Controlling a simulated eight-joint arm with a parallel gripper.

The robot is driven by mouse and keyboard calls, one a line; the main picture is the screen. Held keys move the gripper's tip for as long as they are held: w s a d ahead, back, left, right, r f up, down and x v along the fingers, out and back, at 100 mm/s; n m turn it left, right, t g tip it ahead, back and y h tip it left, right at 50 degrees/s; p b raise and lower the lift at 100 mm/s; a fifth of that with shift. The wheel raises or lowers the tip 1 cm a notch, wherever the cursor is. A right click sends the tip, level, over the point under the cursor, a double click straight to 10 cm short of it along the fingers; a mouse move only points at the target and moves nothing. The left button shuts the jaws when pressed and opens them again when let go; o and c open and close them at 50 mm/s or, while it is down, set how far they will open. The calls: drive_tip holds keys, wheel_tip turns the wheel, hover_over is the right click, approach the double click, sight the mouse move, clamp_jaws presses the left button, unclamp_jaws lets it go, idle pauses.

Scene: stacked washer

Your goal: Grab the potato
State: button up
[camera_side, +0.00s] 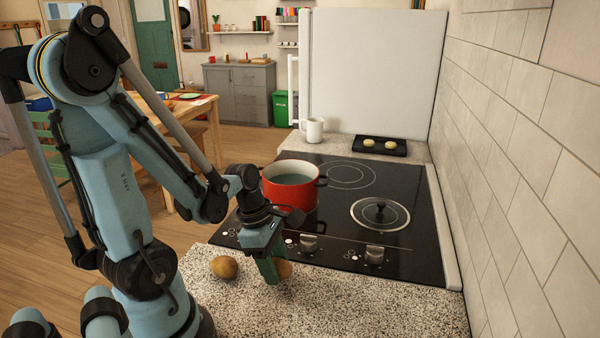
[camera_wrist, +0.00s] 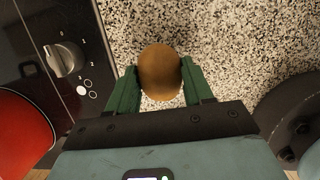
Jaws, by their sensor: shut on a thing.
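A brown potato (camera_wrist: 159,72) sits between the two green fingers of my gripper (camera_wrist: 160,84) in the wrist view. The fingers are shut on it from both sides, over the speckled counter. In the side view this potato (camera_side: 284,269) shows partly behind my gripper (camera_side: 270,272), which points down at the counter near the stove's front edge. I cannot tell whether it still touches the counter. A second brown potato (camera_side: 224,267) lies on the counter to the left of my gripper.
A red pot (camera_side: 291,192) with liquid stands on the black stove (camera_side: 335,215) just behind my gripper; it shows at the left in the wrist view. Stove knobs (camera_side: 309,243) are close by. A lid (camera_side: 380,213) lies on the right burner. The speckled counter (camera_side: 370,305) at the front right is clear.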

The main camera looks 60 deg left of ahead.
drive_tip(key=shift+r, duration=0.5)
drive_tip(key=s+d+r, duration=0.3)
drive_tip(key=d+r, duration=0.5)
drive_tip(key=d, duration=0.3)
drive_tip(key=shift+d, duration=0.15)
